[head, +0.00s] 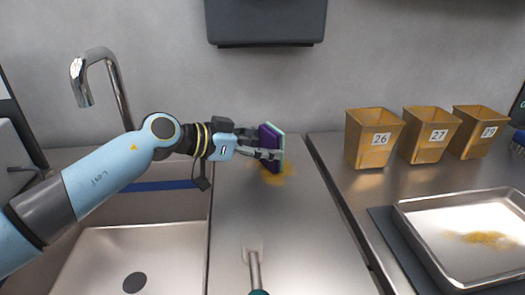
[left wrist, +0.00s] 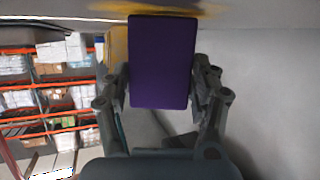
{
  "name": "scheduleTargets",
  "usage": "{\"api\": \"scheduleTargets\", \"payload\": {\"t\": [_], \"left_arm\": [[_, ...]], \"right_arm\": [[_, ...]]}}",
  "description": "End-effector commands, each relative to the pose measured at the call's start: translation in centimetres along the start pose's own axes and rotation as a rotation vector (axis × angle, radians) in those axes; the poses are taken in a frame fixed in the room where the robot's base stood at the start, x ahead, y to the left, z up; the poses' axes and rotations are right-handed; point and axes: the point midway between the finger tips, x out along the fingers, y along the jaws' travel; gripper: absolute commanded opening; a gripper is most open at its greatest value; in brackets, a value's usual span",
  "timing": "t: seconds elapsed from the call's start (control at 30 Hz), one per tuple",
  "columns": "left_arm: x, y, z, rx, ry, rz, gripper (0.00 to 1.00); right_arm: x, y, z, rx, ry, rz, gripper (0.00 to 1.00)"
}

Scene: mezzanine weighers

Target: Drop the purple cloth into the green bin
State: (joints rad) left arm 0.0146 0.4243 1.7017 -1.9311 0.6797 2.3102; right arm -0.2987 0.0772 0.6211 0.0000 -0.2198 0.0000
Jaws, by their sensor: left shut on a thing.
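The purple cloth (head: 269,137) looks like a stiff flat pad with a mint-green layer on its far side. My left gripper (head: 262,145) is shut on it, with the fingers at its edges. In the left wrist view, the purple face (left wrist: 162,62) stands between the two fingers of the left gripper (left wrist: 161,85). The cloth is upright near the back wall, over a patch of yellow-brown powder (head: 284,175). I cannot tell if it touches the counter. No green bin shows in either view, and my right gripper is out of view.
A sink (head: 165,250) with a tall tap (head: 88,70) lies at left. Three tan tubs, numbered 26 (head: 362,155), 27 (head: 420,150) and a third (head: 472,145), stand at the right back. A metal tray (head: 415,215) with powder lies in front of them. The middle counter (head: 300,225) is mostly clear.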

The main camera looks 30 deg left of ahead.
Motion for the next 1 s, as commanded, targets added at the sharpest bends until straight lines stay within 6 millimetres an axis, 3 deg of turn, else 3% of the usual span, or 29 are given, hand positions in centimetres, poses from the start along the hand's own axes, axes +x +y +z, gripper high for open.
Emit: {"api": "scheduleTargets", "payload": {"t": [0.33, 0.37, 0.5, 0.83, 1.0], "left_arm": [[0.1, 0.0, 0.2, 0.001, 0.001, 0.000, 0.11], [0.1, 0.0, 0.2, 0.003, 0.001, 0.000, 0.66], [0.1, 0.0, 0.2, 0.002, 0.001, 0.000, 0.84], [0.0, 0.0, 0.1, 0.002, 0.002, 0.000, 0.86], [-2.4, 0.0, 0.0, 0.006, -0.004, -0.001, 0.86]], "right_arm": [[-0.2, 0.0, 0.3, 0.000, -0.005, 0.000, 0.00], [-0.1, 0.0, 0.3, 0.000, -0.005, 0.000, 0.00], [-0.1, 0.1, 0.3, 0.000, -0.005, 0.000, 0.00], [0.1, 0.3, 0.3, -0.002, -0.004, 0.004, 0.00], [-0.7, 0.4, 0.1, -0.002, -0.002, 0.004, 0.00]]}}
